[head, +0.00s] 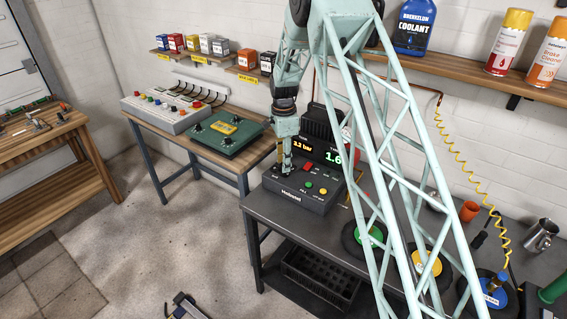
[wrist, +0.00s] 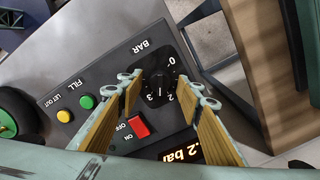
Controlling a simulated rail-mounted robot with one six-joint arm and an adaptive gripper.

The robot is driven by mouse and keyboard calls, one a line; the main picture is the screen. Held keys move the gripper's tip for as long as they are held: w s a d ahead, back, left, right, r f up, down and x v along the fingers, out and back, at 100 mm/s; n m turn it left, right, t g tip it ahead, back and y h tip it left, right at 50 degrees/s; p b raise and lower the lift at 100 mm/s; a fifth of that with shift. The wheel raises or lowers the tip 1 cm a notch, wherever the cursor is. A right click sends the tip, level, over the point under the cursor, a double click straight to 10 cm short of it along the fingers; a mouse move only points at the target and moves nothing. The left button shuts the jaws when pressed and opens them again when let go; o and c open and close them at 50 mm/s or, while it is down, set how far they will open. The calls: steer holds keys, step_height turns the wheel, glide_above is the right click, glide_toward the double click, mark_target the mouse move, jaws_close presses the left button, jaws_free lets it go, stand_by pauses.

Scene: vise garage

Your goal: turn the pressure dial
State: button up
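The pressure dial (wrist: 160,86) is a black round knob with a white scale, marked BAR, on a dark console (head: 318,201). In the head view my gripper (head: 286,168) points down over the console's left side and hides the dial. In the wrist view my gripper (wrist: 167,87) is open, its fingers on either side of the dial, with gaps between them and the knob. I cannot tell how high the fingertips are above the panel. The console's display (head: 318,153) reads 3.2 bar in orange and 1.6 in green.
A red on/off switch (wrist: 138,125), a green button (wrist: 86,102) and a yellow button (wrist: 64,116) sit near the dial. The console stands on a dark bench (head: 275,216). A second bench with a green panel (head: 227,133) stands to the left.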

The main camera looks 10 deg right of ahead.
step_height(320, 180, up, 12)
steer(key=shift+f, duration=0.2)
stand_by(0.4)
stand_by(0.5)
steer(key=s+r+n+t+b, duration=0.2)
steer(key=s+r+n, duration=0.7)
steer(key=s+r, duration=1.95)
steer(key=s+f+n+t+b, duration=0.1)
steer(key=s+n, duration=0.7)
steer(key=s, duration=2.8)
steer(key=shift+f+t+b, duration=0.2)
steer(key=shift+t+b, duration=0.3)
steer(key=shift+b, duration=0.1)
steer(key=shift+w+a, duration=0.1)
